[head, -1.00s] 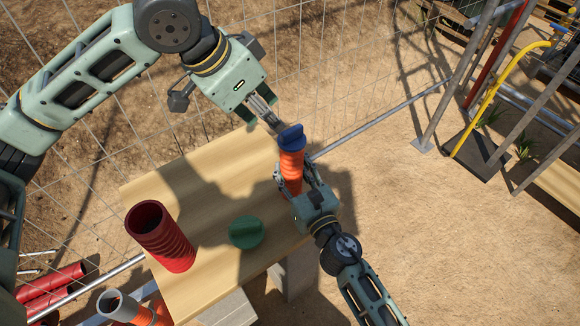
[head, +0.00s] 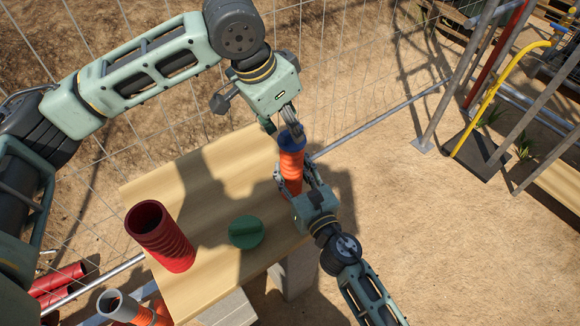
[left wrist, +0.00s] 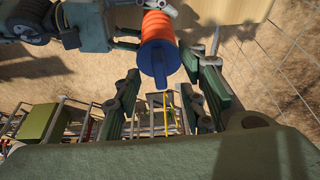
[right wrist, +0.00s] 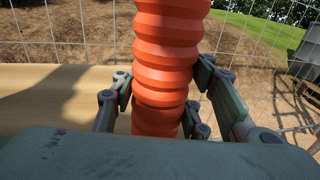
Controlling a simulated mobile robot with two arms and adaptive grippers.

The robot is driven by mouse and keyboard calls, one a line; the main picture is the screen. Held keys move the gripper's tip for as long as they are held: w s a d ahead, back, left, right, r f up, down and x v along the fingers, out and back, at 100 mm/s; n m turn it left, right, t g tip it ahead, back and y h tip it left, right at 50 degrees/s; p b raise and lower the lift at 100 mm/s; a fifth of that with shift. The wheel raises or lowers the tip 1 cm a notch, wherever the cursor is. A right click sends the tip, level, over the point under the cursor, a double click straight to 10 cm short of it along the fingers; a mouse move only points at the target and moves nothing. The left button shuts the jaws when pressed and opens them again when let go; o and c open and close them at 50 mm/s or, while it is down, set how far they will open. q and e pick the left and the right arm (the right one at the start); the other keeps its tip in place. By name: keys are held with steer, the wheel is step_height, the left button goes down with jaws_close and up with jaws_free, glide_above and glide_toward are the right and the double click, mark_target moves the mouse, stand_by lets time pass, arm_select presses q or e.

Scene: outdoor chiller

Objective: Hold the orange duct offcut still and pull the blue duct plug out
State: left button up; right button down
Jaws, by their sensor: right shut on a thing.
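The orange duct offcut (head: 291,172) stands upright on the wooden table. My right gripper (head: 295,186) is shut on its lower part, and the right wrist view shows the fingers on both sides of the ribbed orange duct (right wrist: 165,75). The blue duct plug (head: 291,139) sits in the top of the offcut. My left gripper (head: 282,124) is above the plug, pointing down. In the left wrist view its fingers (left wrist: 163,95) are apart, with the blue plug (left wrist: 159,62) and its grip bar between them and clear space on both sides.
A wide dark red duct (head: 160,237) and a green plug (head: 246,232) are on the wooden tabletop (head: 205,185). A wire mesh fence (head: 345,75) runs close behind the table. More pipes (head: 125,307) lie at lower left.

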mark_target(292, 141)
arm_select(q)
steer(key=shift+x, duration=0.9)
steer(key=shift+c, duration=0.4)
steer(key=shift+s, duration=0.1)
jaws_close()
steer(key=shift+f, duration=0.15)
